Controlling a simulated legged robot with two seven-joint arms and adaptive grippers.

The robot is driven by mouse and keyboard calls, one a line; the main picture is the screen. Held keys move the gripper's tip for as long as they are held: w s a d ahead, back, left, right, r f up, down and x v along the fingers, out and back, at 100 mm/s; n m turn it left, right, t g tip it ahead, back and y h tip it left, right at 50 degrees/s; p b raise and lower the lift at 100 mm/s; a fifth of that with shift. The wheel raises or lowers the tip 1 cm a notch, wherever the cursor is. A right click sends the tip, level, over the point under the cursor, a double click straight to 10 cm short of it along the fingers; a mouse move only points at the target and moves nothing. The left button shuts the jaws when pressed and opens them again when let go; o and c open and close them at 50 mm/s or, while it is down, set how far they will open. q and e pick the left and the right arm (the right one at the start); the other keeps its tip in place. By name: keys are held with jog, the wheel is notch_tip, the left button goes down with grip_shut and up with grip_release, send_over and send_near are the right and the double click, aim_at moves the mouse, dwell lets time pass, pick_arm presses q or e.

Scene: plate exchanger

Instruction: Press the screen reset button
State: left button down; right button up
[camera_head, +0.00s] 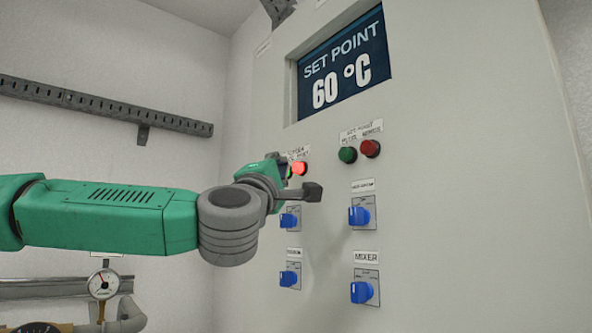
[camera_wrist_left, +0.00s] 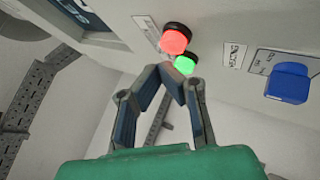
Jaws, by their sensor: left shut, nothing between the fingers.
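A lit red button (camera_head: 299,168) and a lit green button sit side by side on the panel, under a small label (camera_head: 298,152) that is partly covered and hard to read. In the left wrist view the red button (camera_wrist_left: 175,38) and green button (camera_wrist_left: 185,64) glow close ahead. My left gripper (camera_head: 284,166) is at this pair, its fingers mostly hidden behind its own wrist. In the left wrist view the gripper's fingertips (camera_wrist_left: 172,75) meet, empty, just below the green button; I cannot tell whether they touch it. My right gripper is not in view.
The panel screen (camera_head: 342,66) reads SET POINT 60 °C. An unlit green button (camera_head: 348,155) and dark red button (camera_head: 370,148) sit to the right. Several blue knobs (camera_head: 359,215) protrude below. A grey slotted rail (camera_head: 100,104) and a gauge (camera_head: 103,284) are at left.

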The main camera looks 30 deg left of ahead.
pick_arm(q)
jog(key=shift+w, duration=0.1)
jog(key=shift+w+d+r, duration=0.1)
jog(key=shift+w+d, duration=0.15)
dwell(0.3)
jog(key=shift+w+d, duration=0.1)
jog(key=shift+w, duration=0.25)
dwell(0.7)
jog(key=shift+s+b, duration=0.1)
jog(key=shift+b, duration=0.25)
jog(key=shift+s+a+b, duration=0.2)
jog(key=shift+s+b, duration=0.2)
jog(key=shift+s, duration=0.3)
